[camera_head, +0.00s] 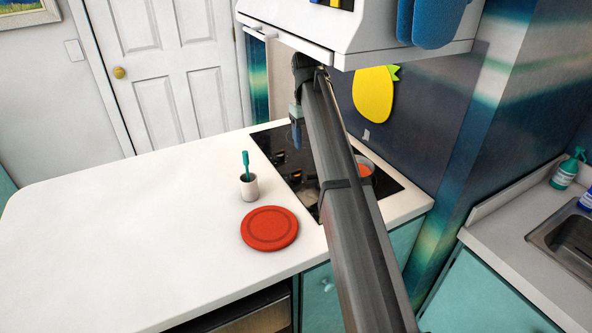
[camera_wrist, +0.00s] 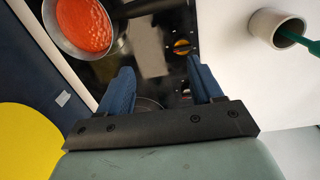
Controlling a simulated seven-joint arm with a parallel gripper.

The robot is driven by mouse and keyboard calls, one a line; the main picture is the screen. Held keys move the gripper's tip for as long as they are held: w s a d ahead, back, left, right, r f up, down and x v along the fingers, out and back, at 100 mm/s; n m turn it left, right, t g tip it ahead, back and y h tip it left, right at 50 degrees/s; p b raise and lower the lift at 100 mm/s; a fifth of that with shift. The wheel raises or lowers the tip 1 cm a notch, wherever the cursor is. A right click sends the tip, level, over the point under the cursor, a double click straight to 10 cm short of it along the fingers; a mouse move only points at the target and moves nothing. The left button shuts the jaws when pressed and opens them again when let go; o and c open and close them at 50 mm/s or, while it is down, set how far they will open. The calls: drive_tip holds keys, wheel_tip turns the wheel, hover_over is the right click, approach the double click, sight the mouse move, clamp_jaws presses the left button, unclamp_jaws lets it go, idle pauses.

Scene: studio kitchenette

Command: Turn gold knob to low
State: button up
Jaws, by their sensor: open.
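In the head view my gripper (camera_head: 296,132) points down above the cooktop (camera_head: 270,140). There the knob is too small to make out clearly. The knob's exact setting cannot be read.
A pan with orange-red food (camera_wrist: 85,25) sits on the cooktop, its dark handle extending right. A white cup (camera_head: 248,190) with a green utensil and a red plate (camera_head: 269,228) stand on the white counter (camera_head: 130,220).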

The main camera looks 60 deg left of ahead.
sight(296, 174)
drive_tip(key=s+a, duration=0.3)
drive_tip(key=shift+n+g, duration=0.3)
drive_tip(key=f, duration=1.2)
drive_tip(key=shift+d+f, duration=0.2)
drive_tip(key=shift+d, duration=0.05)
drive_tip(key=c, duration=1.1)
